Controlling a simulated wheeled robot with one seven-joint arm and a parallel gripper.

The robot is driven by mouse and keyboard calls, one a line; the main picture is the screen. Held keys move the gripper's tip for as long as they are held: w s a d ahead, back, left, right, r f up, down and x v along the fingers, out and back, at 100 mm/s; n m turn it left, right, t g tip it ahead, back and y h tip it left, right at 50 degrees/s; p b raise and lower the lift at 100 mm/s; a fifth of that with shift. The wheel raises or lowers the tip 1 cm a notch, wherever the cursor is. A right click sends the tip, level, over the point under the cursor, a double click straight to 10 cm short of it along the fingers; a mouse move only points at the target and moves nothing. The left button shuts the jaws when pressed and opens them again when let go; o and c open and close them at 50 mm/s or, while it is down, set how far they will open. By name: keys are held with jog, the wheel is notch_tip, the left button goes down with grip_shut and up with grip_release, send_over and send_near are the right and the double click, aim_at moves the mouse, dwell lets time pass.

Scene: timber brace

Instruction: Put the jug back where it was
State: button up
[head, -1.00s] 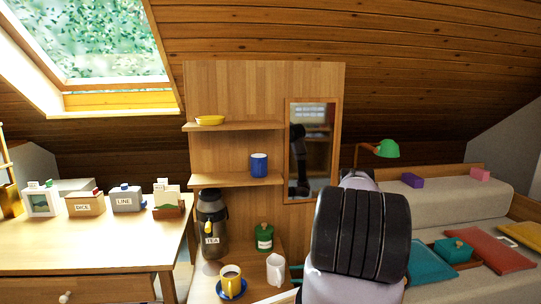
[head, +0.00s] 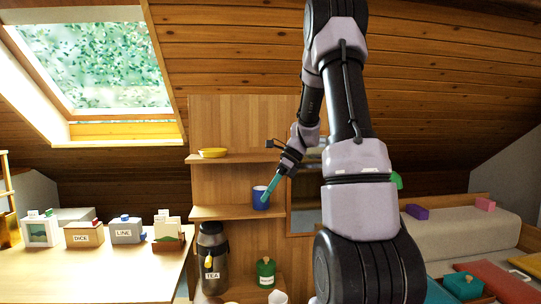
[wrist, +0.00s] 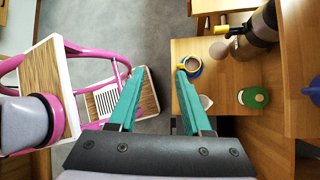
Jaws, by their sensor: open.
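A yellow bowl (head: 213,153) is on the upper shelf. A pink-framed piece (wrist: 112,60) stands left in the wrist view.

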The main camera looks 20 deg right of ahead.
jog(key=s+a+r+n+t+h, duration=0.2)
jog(key=s+a+r+n+t, duration=0.1)
jog(key=s+r+n, duration=0.5)
jog(key=s+a+r+n+t+h, duration=0.3)
jog(key=s+r+n, duration=0.4)
jog(key=s+n, duration=0.4)
jog(key=shift+s+a+r+t, duration=0.35)
jog(key=shift+s+a+t, duration=0.1)
jog(key=shift+a+t, duration=0.3)
